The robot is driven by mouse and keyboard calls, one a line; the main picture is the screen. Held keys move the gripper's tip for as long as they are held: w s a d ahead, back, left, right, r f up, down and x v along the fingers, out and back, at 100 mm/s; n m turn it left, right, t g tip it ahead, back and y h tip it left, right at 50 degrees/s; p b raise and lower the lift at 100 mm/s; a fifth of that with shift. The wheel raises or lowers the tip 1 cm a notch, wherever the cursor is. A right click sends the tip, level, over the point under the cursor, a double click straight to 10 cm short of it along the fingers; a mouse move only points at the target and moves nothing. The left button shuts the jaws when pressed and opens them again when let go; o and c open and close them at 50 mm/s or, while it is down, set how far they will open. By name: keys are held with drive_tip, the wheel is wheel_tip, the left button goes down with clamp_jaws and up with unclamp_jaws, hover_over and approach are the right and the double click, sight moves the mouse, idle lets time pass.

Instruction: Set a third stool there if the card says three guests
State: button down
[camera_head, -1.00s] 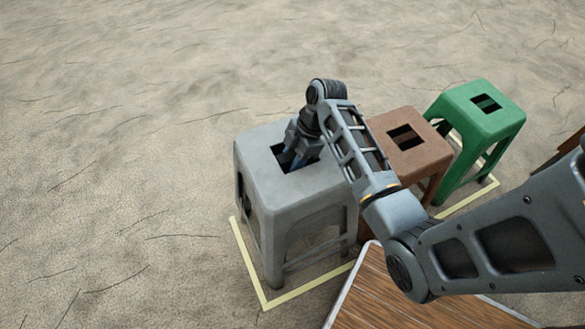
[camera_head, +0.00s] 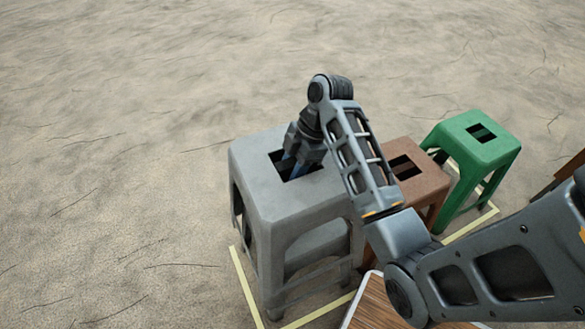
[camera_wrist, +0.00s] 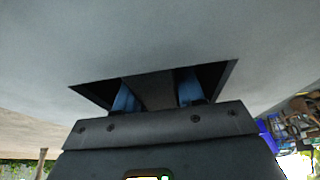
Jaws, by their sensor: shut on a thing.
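A grey stool (camera_head: 262,188) with a rectangular slot in its seat stands out at the centre of the head view. My gripper (camera_head: 290,172) reaches down into that slot and is shut on the stool. In the wrist view, its blue fingers (camera_wrist: 157,97) go into the dark slot of the grey seat (camera_wrist: 150,40); their tips are hidden. Below the raised seat, more grey stool parts show, seemingly a second stool nested underneath. A brown stool (camera_head: 424,182) and a green stool (camera_head: 490,150) stand behind to the right. No card is in view.
Pale yellow tape (camera_head: 245,280) on the sandy floor runs around the grey stool's place and past the others. A wooden surface with a white edge (camera_head: 380,305) is at the bottom, partly behind my arm. The floor to the left is clear.

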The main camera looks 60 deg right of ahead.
wheel_tip(320, 180, up, 24)
drive_tip(key=p, duration=1.9)
drive_tip(key=shift+f+p, duration=0.25)
drive_tip(key=shift+p, duration=0.05)
